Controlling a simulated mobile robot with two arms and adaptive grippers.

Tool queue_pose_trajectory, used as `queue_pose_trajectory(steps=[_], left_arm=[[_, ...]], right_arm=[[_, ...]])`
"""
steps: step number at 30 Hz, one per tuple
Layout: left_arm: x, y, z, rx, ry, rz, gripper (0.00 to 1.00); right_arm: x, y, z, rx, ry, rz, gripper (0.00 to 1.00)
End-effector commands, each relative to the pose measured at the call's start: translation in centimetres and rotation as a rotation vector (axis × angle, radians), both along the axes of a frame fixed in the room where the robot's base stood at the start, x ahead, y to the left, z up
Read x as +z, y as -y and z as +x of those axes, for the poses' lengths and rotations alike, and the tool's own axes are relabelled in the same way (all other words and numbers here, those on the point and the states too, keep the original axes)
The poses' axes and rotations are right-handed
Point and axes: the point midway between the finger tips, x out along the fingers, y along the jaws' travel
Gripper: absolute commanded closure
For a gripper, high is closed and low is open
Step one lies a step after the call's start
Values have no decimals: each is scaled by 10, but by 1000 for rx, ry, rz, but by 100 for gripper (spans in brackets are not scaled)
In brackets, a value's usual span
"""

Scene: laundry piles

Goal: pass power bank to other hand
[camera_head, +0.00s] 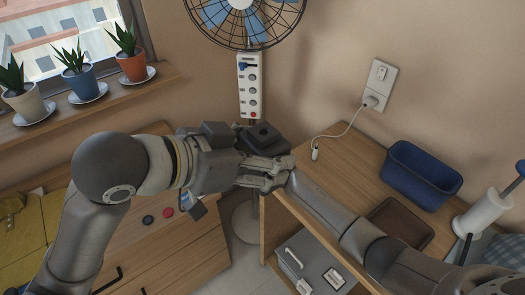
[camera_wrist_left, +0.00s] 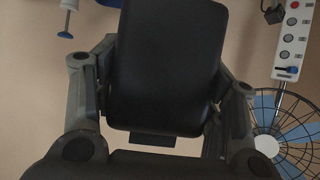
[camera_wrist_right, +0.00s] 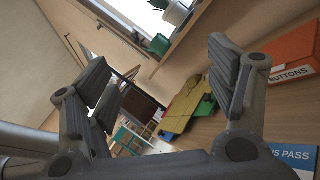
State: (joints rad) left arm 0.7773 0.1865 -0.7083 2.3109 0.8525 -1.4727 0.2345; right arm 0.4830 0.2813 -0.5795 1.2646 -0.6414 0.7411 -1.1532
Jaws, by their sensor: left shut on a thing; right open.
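The power bank (camera_wrist_left: 168,60) is a dark, flat slab with rounded corners. In the left wrist view it stands between the two fingers of my left gripper (camera_wrist_left: 160,88), which is shut on it. In the head view, the two hands meet near the centre, and I cannot clearly tell the power bank from the dark gripper parts there. My right gripper (camera_wrist_right: 158,78) is open and empty in the right wrist view, its fingers wide apart. In the head view my right arm reaches in from the right up to the left hand; its fingers are largely hidden.
A wooden shelf unit (camera_head: 350,165) at right holds a blue basket (camera_head: 420,178) and a brown tray (camera_head: 400,222). An orange box (camera_wrist_right: 292,55) shows beside my right gripper. Potted plants line the windowsill.

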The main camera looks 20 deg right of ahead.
Motion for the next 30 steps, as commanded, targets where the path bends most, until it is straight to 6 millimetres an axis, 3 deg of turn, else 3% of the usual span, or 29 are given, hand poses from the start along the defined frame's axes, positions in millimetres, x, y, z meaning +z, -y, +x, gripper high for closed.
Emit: queue_pose_trajectory(steps=[1,3,11,17,23,30], left_arm=[[1,0,0,0,2,-2,73],[1,0,0,0,2,-2,73],[1,0,0,0,2,-2,73],[1,0,0,0,2,-2,73],[1,0,0,0,2,-2,73],[1,0,0,0,2,-2,73]], right_arm=[[-30,5,1,-48,-121,54,22],[-68,12,1,-114,-274,117,22],[-204,40,-28,-331,-764,305,22],[-299,86,-55,-501,-1106,437,22],[-387,126,-108,-683,-1409,582,22],[-476,168,-194,-929,-1715,766,22]])
